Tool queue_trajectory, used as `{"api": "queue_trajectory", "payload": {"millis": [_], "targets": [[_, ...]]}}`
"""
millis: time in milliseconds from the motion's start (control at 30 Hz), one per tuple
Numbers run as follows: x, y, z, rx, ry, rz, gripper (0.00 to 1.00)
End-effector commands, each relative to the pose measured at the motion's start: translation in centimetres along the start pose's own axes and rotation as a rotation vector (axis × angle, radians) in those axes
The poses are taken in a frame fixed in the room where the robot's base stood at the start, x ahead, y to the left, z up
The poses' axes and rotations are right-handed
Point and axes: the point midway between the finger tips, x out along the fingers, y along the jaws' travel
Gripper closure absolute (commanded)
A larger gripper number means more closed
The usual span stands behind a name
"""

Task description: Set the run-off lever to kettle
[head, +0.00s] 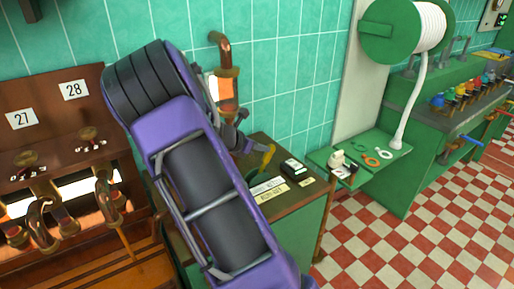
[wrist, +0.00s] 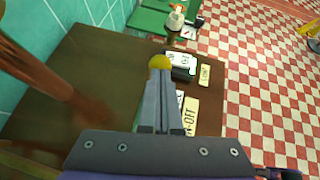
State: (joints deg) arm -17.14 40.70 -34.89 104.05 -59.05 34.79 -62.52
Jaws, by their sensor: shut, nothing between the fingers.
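The lever's yellow end (head: 268,156) shows in the head view above the dark wooden stand (head: 317,194), just right of my gripper (head: 250,146). In the wrist view a yellow knob (wrist: 160,62) appears right at the tips of my shut gripper (wrist: 158,78); I cannot tell whether they touch. Nothing shows between the fingers. A run-off plate (wrist: 190,115) lies on the stand to the right of the fingers. The rest of the lever is hidden behind my gripper and arm, so its setting cannot be read.
A small black box (head: 294,168) and a small label (head: 307,182) are on the stand. A copper pipe (head: 227,85) rises behind it by the tiled wall. A green shelf (head: 352,178) with small items is at the right.

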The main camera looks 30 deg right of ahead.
Motion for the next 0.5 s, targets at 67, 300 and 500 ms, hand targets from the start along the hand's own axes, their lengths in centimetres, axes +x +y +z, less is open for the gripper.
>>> {"api": "queue_trajectory", "payload": {"millis": [67, 300, 500], "targets": [[0.34, -0.17, 0.22, 0.0, -0.002, -0.003, 1.0], [0.67, -0.32, 0.4, 0.0, -0.003, -0.005, 1.0], [0.78, -0.42, 0.51, 0.001, -0.005, -0.007, 1.0]]}}
